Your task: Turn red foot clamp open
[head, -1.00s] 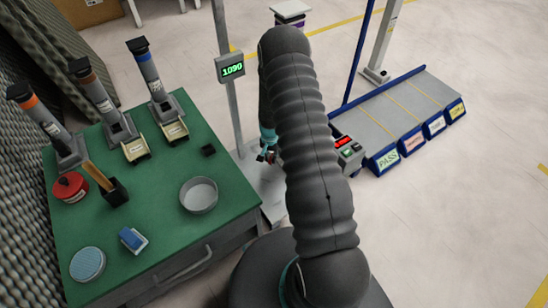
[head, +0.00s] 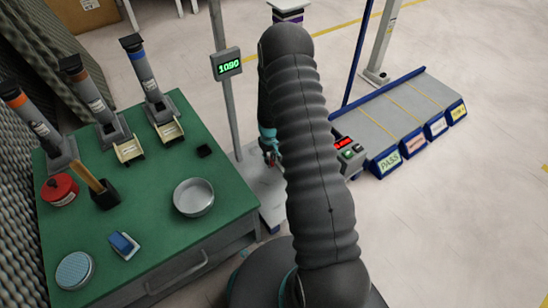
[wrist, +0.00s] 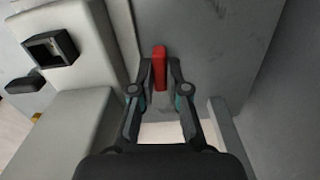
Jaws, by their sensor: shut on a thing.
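The red foot clamp (wrist: 159,68) shows in the wrist view as a short upright red bar against a grey panel. My gripper (wrist: 159,75) has its two dark fingers on either side of the bar and is shut on it. The clamp's lower end and its mount are hidden or too small to make out. In the head view my gripper (head: 270,156) is small and partly hidden behind my arm, low beside the grey post.
A green bench (head: 150,205) stands at left with a round dish (head: 193,197) and several tubes in holders. A display reading 1090 (head: 227,63) is on the post. A box with a red light (head: 346,150) and a ramp with labelled bins (head: 400,115) are at right.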

